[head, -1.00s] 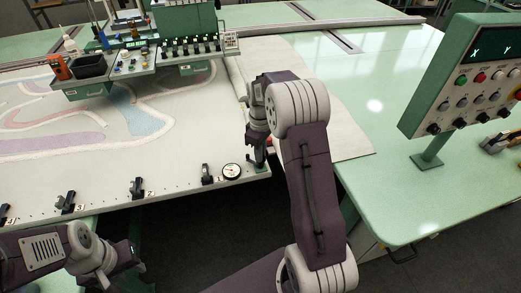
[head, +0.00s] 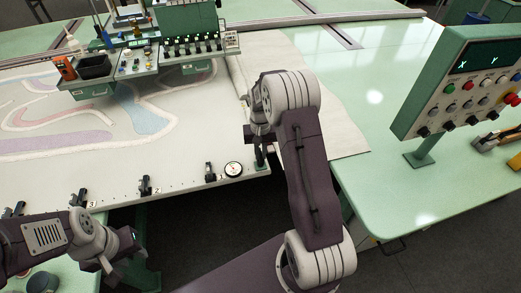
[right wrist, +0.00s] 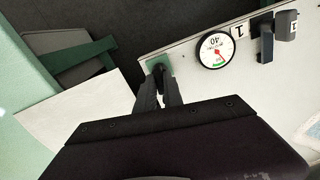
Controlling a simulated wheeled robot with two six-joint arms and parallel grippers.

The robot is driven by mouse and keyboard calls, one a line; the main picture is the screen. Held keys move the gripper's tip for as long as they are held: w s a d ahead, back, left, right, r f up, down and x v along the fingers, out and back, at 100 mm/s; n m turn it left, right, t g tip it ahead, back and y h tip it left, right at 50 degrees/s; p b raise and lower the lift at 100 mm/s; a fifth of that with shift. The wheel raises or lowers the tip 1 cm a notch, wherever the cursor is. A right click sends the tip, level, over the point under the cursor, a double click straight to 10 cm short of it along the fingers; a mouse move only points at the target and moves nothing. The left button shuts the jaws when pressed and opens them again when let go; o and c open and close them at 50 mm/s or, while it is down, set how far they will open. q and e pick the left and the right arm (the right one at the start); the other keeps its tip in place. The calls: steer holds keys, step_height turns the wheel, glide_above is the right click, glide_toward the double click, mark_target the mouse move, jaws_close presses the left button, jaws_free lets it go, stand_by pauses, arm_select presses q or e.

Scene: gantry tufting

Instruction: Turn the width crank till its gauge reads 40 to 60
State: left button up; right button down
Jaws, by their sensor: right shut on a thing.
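The round white gauge (head: 233,169) sits at the front right corner of the tufting frame, next to the number 1. In the right wrist view the gauge (right wrist: 215,47) appears upside down, with a red needle; its exact reading is too small to tell. A small dark crank handle (right wrist: 158,72) stands by a green plate at the frame's corner. My right gripper (right wrist: 158,92) is shut on this handle; in the head view its fingers (head: 259,150) are partly hidden by my wrist. My left gripper (head: 118,267) hangs in front of the frame, away from the crank; its fingers are unclear.
Black clamps (head: 145,185) line the frame's front edge. The tufting gantry (head: 150,62) stands over the patterned cloth. A green control panel (head: 465,85) stands on the right table (head: 385,190). Dark open floor lies between the frame and that table.

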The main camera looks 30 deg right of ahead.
mark_target(261, 154)
steer(key=m+p, duration=0.1)
steer(key=m, duration=0.2)
steer(key=shift+r, duration=0.15)
steer(key=shift+w+m+p, duration=0.1)
steer(key=shift+m+p, duration=0.5)
steer(key=shift+m, duration=1.2)
steer(key=c, duration=1.5)
jaws_free()
steer(key=shift+o, duration=0.2)
step_height(261, 154, up, 9)
